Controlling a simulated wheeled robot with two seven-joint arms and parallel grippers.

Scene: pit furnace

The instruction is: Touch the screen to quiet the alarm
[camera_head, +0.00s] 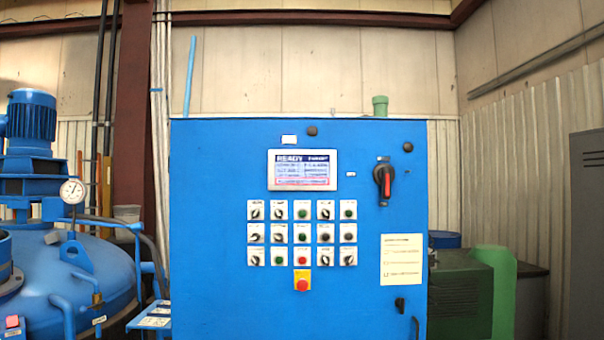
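The screen (302,170) is a small rectangular display set in the upper middle of a blue control cabinet (215,225). It is lit, with a dark header that reads "READY", several lines of small text, and a red-outlined strip along its bottom. The small text is too fine to read. Neither of my grippers is in view, and nothing covers the screen.
Below the screen are rows of knobs and buttons (302,233) and a red emergency stop on yellow (301,281). A red-and-black rotary switch (384,181) sticks out at right. A blue furnace vessel (95,275) stands left, green machinery (470,290) right.

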